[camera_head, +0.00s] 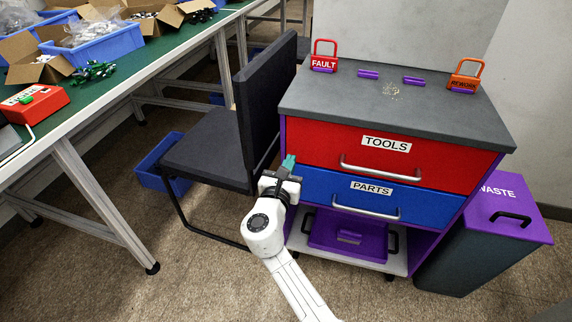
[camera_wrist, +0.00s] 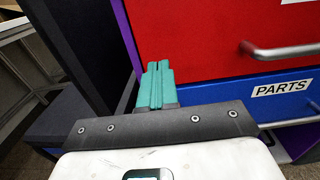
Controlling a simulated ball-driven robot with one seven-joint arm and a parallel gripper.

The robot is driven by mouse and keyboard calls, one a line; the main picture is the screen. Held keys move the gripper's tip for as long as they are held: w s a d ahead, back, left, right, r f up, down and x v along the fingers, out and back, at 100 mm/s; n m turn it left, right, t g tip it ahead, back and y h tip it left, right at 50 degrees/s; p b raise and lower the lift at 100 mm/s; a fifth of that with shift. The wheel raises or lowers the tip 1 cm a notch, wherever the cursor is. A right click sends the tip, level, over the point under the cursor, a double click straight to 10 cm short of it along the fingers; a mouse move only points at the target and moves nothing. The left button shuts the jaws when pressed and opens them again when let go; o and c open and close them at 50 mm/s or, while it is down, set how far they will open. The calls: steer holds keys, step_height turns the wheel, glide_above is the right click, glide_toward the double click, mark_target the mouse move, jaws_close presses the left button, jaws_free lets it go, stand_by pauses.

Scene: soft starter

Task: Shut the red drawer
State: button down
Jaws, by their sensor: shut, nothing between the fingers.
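The red drawer (camera_head: 340,148), labelled TOOLS, is the upper drawer of the grey-topped cabinet. It has a silver bar handle (camera_head: 380,170). Its front looks nearly in line with the cabinet, and I cannot tell whether a small gap remains. In the wrist view its red front (camera_wrist: 215,45) fills the upper right. My gripper (camera_head: 289,160) has its teal fingers together and empty. The fingertips (camera_wrist: 157,67) are at the drawer's lower left corner, left of the handle. I cannot tell whether they touch it.
The blue PARTS drawer (camera_head: 340,188) is directly below. A dark chair (camera_head: 215,150) stands close to the left of my gripper. A purple-lidded waste bin (camera_head: 500,215) stands right of the cabinet. A green workbench (camera_head: 125,60) runs along the left.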

steer(key=p+v, duration=0.1)
steer(key=v, duration=0.7)
steer(key=shift+s+p, duration=0.3)
steer(key=shift+p, duration=0.05)
steer(key=shift+a+f, duration=0.1)
steer(key=s+d+f+m+g+h, duration=0.2)
steer(key=s+d+f+m+g, duration=0.15)
steer(key=d+m, duration=0.45)
steer(key=s+d+f+m+g+h, duration=0.1)
steer(key=s+d+f+m+g, duration=0.3)
steer(key=d, duration=0.6)
steer(key=s+d+f+m+g+y, duration=0.1)
steer(key=s+d+f+m+g, duration=0.2)
steer(key=s+d+m, duration=0.3)
steer(key=s+d+f+m+g+y, duration=0.1)
steer(key=s+d+f+m+g, duration=0.15)
steer(key=s+m, duration=0.4)
steer(key=s+m+g+y, duration=0.3)
steer(key=s+m+y, duration=0.5)
steer(key=s, duration=1.1)
step_height(320, 180, up, 15)
steer(key=h+p, duration=0.1)
steer(key=p, duration=1.3)
steer(key=shift+d+f+h, duration=0.2)
steer(key=shift+d+h, duration=0.05)
steer(key=shift+h, duration=0.05)
